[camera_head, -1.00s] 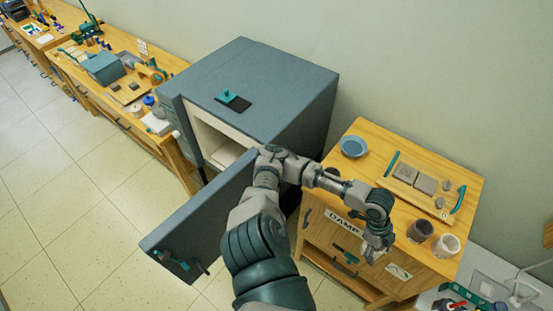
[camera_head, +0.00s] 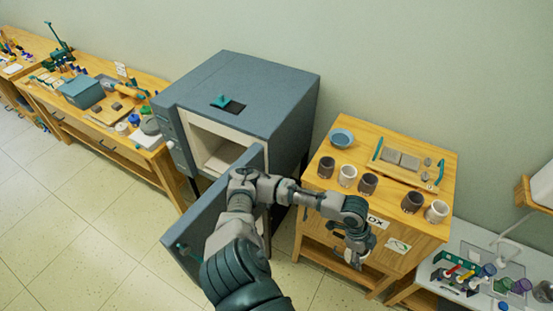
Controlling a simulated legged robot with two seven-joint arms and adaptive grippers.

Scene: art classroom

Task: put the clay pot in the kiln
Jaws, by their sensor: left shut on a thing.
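The kiln (camera_head: 285,135) is a blue-grey box at the middle back, with a pale inner chamber (camera_head: 208,150). Its door (camera_head: 183,226) is swung open toward me, and my left arm covers part of it. My left gripper (camera_head: 352,252) is apart from the kiln, in front of the wooden damp box cabinet. It is shut on a small greyish thing, seemingly the clay pot, but the fingers cover it too much to be sure. My right gripper is not in view.
On the cabinet (camera_head: 441,168) stand several dark and pale pots, a blue bowl (camera_head: 342,138) and a board with teal handles. A cluttered workbench (camera_head: 93,141) is left of the kiln. A grey-topped table (camera_head: 452,268) stands at right. The floor at left is clear.

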